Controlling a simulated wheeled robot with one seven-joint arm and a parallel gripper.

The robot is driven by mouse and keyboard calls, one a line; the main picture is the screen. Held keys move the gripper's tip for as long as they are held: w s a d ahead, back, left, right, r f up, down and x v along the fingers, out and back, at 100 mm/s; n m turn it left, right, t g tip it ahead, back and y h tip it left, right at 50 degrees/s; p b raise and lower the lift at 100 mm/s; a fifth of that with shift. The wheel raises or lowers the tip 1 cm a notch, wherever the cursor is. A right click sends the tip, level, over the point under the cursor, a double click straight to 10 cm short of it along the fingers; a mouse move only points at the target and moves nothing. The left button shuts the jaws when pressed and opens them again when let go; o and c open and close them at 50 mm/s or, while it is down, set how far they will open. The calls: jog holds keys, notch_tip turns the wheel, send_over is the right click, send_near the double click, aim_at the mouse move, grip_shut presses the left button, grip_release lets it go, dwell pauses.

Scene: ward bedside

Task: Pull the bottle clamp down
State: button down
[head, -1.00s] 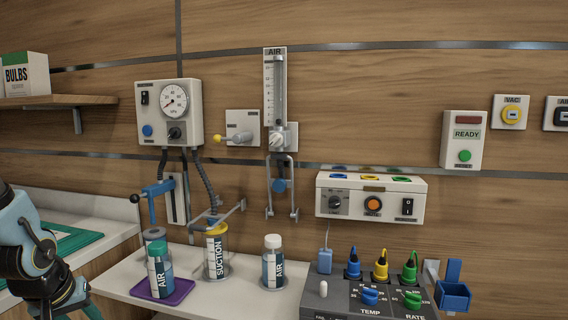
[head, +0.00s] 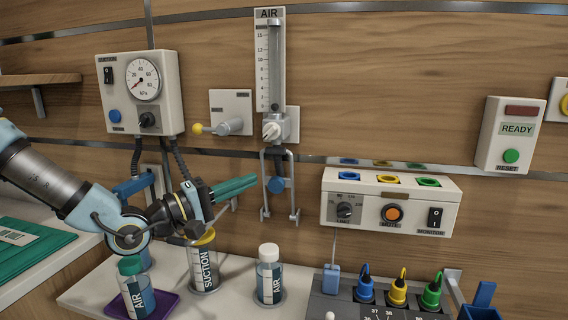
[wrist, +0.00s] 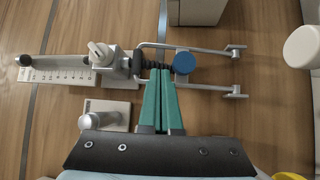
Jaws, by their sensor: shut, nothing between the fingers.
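The bottle clamp appears to be the grey wire bracket (head: 265,202) with a round blue knob (head: 277,185), hanging below the AIR flowmeter. Its two arms hang down with small end pieces and hold no bottle. It also shows in the wrist view, with its arms (wrist: 207,87) pointing right and its blue knob (wrist: 184,62). My gripper (head: 256,180) has green fingers, shut and empty, just left of the bracket in the head view. In the wrist view my fingertips (wrist: 160,72) appear beside the dark spring and blue knob; I cannot tell whether they touch.
The AIR flowmeter (head: 271,70) is above the bracket. A wall fitting with a yellow-tipped lever (head: 224,126) is at its left. An AIR bottle (head: 269,275) stands below, beside the SUCTION jar (head: 204,268). A white control box (head: 388,207) is to the right.

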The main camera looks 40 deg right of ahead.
aim_at(283, 179)
jog(key=d+p, duration=0.1)
jog(key=d, duration=0.2)
jog(key=s+d+r+p, duration=0.1)
jog(key=d, duration=0.2)
jog(key=d+p, duration=0.1)
jog(key=d, duration=0.2)
jog(key=shift+s+d+r, duration=0.15)
jog(key=shift+s+d, duration=0.1)
jog(key=shift+d, duration=0.15)
